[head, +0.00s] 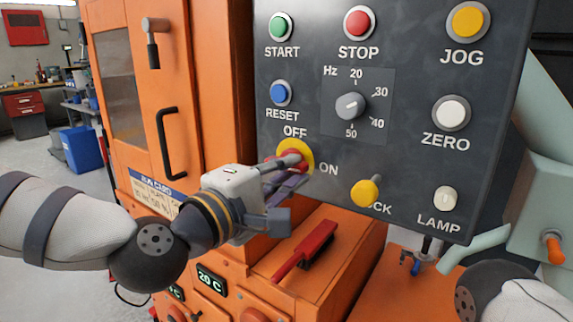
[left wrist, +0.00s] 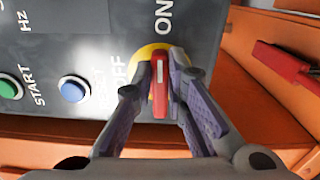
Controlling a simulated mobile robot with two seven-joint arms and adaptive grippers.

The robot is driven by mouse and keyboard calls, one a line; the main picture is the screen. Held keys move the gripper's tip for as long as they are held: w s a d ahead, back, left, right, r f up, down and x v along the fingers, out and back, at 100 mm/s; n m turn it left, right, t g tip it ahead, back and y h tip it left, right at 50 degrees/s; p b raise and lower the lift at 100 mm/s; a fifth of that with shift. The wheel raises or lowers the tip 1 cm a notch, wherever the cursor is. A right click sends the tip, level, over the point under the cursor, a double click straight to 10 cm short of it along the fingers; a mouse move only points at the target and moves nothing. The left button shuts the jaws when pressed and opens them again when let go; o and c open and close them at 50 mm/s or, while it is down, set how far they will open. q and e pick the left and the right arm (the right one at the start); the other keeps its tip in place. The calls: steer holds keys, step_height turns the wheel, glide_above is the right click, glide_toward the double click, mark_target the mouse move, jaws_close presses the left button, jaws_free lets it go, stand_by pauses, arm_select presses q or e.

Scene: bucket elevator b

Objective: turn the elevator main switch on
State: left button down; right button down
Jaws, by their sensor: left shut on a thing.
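The main switch is a red rotary handle on a yellow round plate (head: 309,150), low on the left of the dark control panel, with OFF above it and ON to its right. My left gripper (head: 291,165) reaches it from the lower left and covers part of it. In the left wrist view, the gripper (left wrist: 162,85) is shut on the red handle (left wrist: 160,102), one finger on each side. There the handle and its white mark line up with the ON label. My right gripper is out of view; part of my right arm shows at the lower right.
The control panel (head: 400,150) carries several buttons, a Hz dial (head: 350,106) and a yellow knob (head: 366,191) near the switch. A red lever (head: 306,249) lies on the orange ledge below. The orange door's black handle (head: 165,142) juts out on the left.

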arm_select(q)
steer(key=shift+m, duration=0.4)
steer(key=c, duration=1.6)
jaws_free()
steer(key=v, duration=0.7)
steer(key=shift+s, duration=0.2)
steer(key=shift+a, duration=0.15)
